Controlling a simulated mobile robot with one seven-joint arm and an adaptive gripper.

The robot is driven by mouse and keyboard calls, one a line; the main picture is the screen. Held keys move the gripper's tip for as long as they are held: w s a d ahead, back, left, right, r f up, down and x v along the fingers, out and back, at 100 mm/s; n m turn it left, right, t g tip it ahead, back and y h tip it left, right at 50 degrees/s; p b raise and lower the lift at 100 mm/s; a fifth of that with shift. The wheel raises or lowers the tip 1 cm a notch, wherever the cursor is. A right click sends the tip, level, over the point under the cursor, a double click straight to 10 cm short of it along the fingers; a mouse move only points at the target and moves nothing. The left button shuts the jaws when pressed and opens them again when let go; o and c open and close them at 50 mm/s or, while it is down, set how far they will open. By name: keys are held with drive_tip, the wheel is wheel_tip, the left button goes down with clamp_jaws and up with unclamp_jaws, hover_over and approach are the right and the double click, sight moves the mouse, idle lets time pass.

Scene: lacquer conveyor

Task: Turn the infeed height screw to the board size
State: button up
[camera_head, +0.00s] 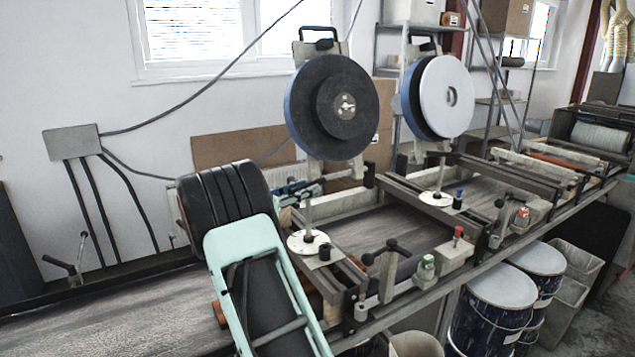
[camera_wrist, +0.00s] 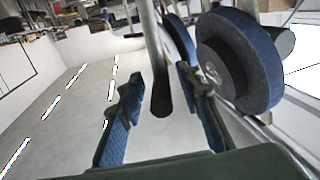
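Two upright screws with pale discs and dark knobs stand on the conveyor frame. The nearer has its disc (camera_head: 300,245) at the picture's middle; the farther disc (camera_head: 436,198) is to the right. I cannot tell for sure which is the infeed height screw; the nearer is closest to my arm. My gripper (camera_wrist: 158,95) is open, its two blue-padded fingers apart. In the wrist view a grey rod (camera_wrist: 156,60) with a dark end shows between the fingers, with gaps at both sides. In the head view blue finger parts appear near the nearer screw's upper post, partly hidden by my arm.
Two large blue-edged reels, one dark (camera_head: 335,140) and one with a white face (camera_head: 455,92), stand behind the frame. Clamp levers with black knobs (camera_head: 392,244) line the front rail. Blue drums (camera_head: 497,310) stand below at right. The grey belt (camera_head: 120,305) at left is clear.

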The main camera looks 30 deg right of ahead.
sight(324, 181)
drive_tip(key=d, duration=0.2)
drive_tip(key=w+d, duration=0.1)
drive_tip(key=d, duration=0.2)
drive_tip(key=shift+d+p, duration=0.3)
drive_tip(key=shift+p, duration=0.05)
drive_tip(key=shift+c, duration=0.7)
clamp_jaws()
